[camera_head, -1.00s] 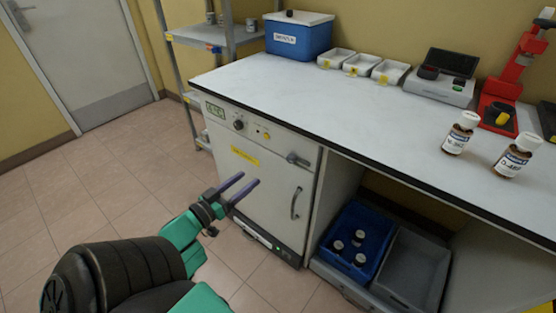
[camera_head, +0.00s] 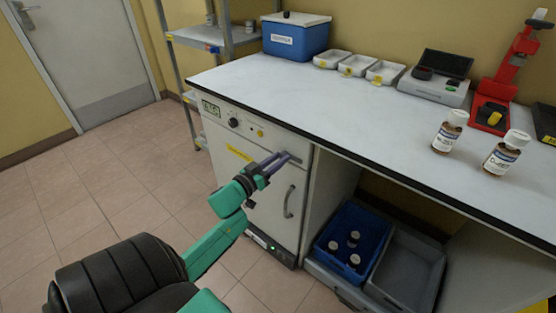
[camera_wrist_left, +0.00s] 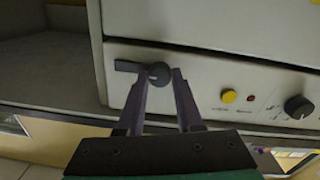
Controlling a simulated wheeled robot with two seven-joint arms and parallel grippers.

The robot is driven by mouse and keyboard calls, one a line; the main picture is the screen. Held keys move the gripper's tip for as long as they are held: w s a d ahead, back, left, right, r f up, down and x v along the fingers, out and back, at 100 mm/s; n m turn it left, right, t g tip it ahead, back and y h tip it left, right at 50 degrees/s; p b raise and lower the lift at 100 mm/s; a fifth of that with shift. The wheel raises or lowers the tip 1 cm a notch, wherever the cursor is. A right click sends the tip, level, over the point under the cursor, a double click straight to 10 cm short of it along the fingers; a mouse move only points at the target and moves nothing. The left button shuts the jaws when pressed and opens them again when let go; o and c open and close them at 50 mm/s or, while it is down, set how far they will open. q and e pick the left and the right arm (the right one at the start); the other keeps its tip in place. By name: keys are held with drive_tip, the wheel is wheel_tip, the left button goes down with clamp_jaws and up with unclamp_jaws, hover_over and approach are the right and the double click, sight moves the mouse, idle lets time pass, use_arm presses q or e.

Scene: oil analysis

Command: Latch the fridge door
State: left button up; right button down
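The white fridge (camera_head: 262,190) stands under the left end of the bench. Its door looks shut, with a curved grey handle (camera_head: 288,201) on the right side. The latch (camera_head: 292,158) is near the door's top right corner. In the left wrist view the latch's dark knob (camera_wrist_left: 159,73) has a lever (camera_wrist_left: 127,66) pointing to the left. My left gripper (camera_head: 277,160) is at the latch. Its two purple fingers are apart, one on each side of the knob in the left wrist view (camera_wrist_left: 160,84). I cannot tell whether they touch it. My right gripper is out of view.
The benchtop (camera_head: 300,95) overhangs just above the latch. Brown bottles (camera_head: 448,133) stand on it at the right. A blue crate (camera_head: 357,216) and a grey tray (camera_head: 408,262) sit in the open bay right of the fridge. The floor left is clear.

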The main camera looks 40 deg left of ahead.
use_arm(q)
clamp_jaws()
drive_tip(key=m+p, duration=0.2)
drive_tip(key=m, duration=0.1)
drive_tip(key=shift+r+m, duration=0.1)
drive_tip(key=shift+m, duration=0.2)
drive_tip(key=m+p, duration=0.1)
drive_tip(key=m, duration=0.3)
drive_tip(key=shift+m, duration=0.3)
drive_tip(key=m+b, duration=0.1)
drive_tip(key=m, duration=0.8)
drive_tip(key=shift+d+y, duration=0.1)
drive_tip(key=shift+y, duration=0.3)
drive_tip(key=shift+m, duration=0.3)
drive_tip(key=o, duration=0.9)
unclamp_jaws()
